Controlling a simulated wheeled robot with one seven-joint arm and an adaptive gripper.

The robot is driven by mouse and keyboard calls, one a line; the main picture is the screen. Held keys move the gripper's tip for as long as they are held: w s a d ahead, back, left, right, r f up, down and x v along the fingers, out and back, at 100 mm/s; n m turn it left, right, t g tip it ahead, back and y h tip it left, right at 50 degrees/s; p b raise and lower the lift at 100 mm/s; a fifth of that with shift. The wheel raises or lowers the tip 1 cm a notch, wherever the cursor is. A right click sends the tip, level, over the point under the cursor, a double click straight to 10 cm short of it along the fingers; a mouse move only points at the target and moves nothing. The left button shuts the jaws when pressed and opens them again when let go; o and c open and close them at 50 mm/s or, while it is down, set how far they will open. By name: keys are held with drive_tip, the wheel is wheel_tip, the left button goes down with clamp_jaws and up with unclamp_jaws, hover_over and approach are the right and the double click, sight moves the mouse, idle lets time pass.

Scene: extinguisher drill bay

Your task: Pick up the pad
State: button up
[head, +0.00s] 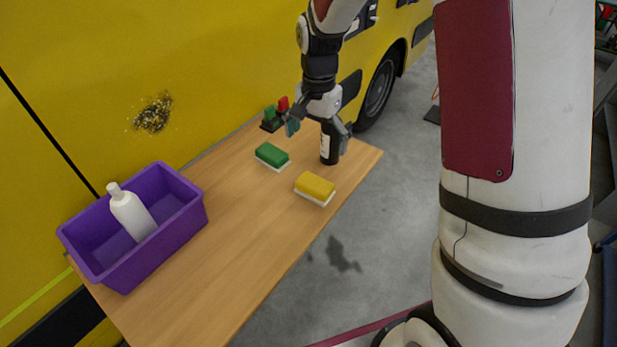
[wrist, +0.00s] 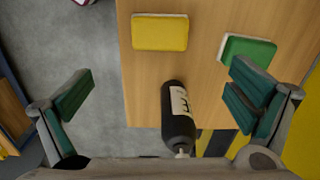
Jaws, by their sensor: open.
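Two pads lie apart on the wooden table (head: 235,215). The green pad with a pale underside (head: 272,155) is farther back, and the yellow pad with a pale underside (head: 315,188) is near the front edge. In the wrist view the yellow pad (wrist: 160,32) is at top centre and the green pad (wrist: 248,50) is to its right, close to one finger. My gripper (head: 319,127) is open and empty above the table's far end, over a dark bottle. Its spread fingers also show in the wrist view (wrist: 163,92).
The dark bottle with a pale label (head: 329,146) stands below my gripper. A purple bin (head: 140,265) holding a white bottle (head: 130,213) is at the table's left end. Small red and green items (head: 274,114) are behind the green pad. A yellow vehicle (head: 215,70) borders the back. Mid-table is clear.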

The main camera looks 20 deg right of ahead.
approach(315, 182)
wheel_tip(315, 182, down, 5)
drive_tip(key=shift+w+d+f+p, duration=0.1)
drive_tip(key=shift+w+f+p, duration=0.1)
drive_tip(key=shift+p, duration=0.1)
drive_tip(key=f, duration=0.2)
drive_tip(key=f+p, duration=0.1)
drive_tip(key=f, duration=0.1)
drive_tip(key=shift+s, duration=0.2)
drive_tip(key=shift+f, duration=0.6)
drive_tip(key=c, duration=1.2)
